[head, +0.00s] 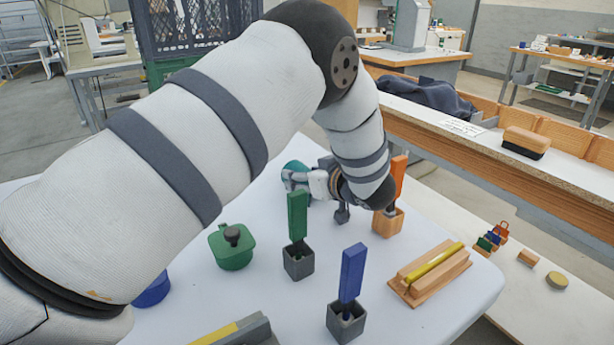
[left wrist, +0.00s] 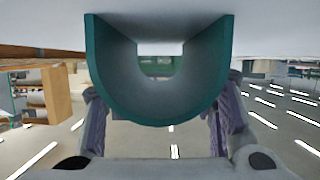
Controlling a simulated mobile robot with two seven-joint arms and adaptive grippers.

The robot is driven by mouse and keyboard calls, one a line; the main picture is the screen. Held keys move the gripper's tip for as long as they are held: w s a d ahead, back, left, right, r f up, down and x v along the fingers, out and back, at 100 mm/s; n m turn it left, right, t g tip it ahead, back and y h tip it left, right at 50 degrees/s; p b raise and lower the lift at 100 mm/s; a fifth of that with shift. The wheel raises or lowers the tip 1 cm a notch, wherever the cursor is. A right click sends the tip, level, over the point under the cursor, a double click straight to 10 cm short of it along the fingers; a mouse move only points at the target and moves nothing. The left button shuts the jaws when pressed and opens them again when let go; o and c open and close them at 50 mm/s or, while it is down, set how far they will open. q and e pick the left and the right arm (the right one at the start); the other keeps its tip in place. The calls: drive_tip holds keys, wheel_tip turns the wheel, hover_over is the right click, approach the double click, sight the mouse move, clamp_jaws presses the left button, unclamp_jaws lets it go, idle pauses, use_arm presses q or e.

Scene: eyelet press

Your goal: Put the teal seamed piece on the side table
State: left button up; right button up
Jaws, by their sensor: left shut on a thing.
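The teal seamed piece (left wrist: 160,112) fills the upper middle of the left wrist view as a curved, U-shaped shell with a grey inside. In the head view a small part of the teal piece (head: 293,168) shows behind my left arm, over the white table (head: 270,320). My left gripper (head: 303,181) is shut on the piece; its fingers (left wrist: 160,135) show on both sides of the shell. The arm hides much of the piece and the gripper in the head view. I cannot tell whether the piece touches the table. My right gripper is in neither view.
Around the gripper stand a green-handled tool (head: 298,215), a blue-handled tool (head: 351,275) and an orange-handled tool (head: 398,178) in blocks. A green lidded pot (head: 232,252) and a wooden holder with a yellow rod (head: 432,272) stand nearer. A lower pale surface (head: 545,300) lies right.

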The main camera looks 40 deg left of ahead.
use_arm(q)
drive_tip(key=shift+f, duration=0.1)
drive_tip(key=o, duration=1.1)
drive_tip(key=shift+o, duration=0.2)
drive_tip(key=shift+r, duration=0.2)
drive_tip(key=v, duration=1.2)
drive_tip(key=shift+p, duration=0.4)
drive_tip(key=shift+a, duration=0.1)
